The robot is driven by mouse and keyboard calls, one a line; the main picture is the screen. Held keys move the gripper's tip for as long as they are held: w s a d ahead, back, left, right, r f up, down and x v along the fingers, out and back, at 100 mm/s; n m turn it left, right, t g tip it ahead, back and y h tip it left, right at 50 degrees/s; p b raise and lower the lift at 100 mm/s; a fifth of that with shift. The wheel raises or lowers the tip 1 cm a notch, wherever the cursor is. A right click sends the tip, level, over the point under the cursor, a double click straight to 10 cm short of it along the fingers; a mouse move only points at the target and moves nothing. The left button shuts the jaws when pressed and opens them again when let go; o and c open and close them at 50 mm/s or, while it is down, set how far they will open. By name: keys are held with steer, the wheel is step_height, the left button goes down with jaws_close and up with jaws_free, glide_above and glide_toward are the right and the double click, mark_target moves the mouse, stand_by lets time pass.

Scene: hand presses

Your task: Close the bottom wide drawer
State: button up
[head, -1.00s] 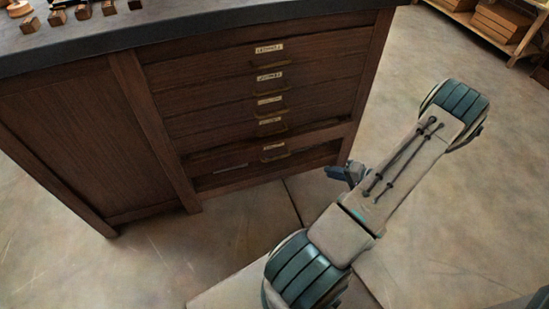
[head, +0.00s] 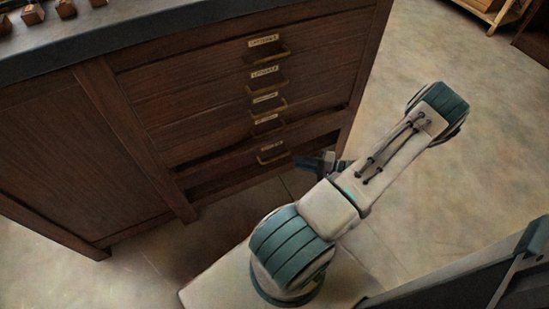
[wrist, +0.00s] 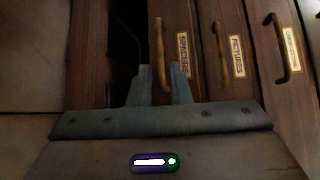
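The wide drawers are stacked in a dark wooden cabinet (head: 120,150). The lowest drawer front with a visible handle (head: 271,157) is near the cabinet's foot, with dark gaps above and below it. How far the bottom drawer stands out is hard to tell. My gripper (head: 318,160) is low in front of the drawers' right side, beside that handle. In the wrist view its two fingers (wrist: 161,75) are a little apart, with a brass handle (wrist: 158,45) showing just beyond them. I see nothing held, and contact is unclear.
Higher labelled drawers have brass handles, one of them at the top (head: 270,57). A dark worktop (head: 170,28) carries small wooden blocks (head: 33,14). A shelf (head: 492,12) stands far at the upper right. The floor (head: 450,170) to the right is clear.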

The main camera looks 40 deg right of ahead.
mark_target(276, 158)
steer(key=b+x, duration=0.2)
steer(key=x, duration=0.7)
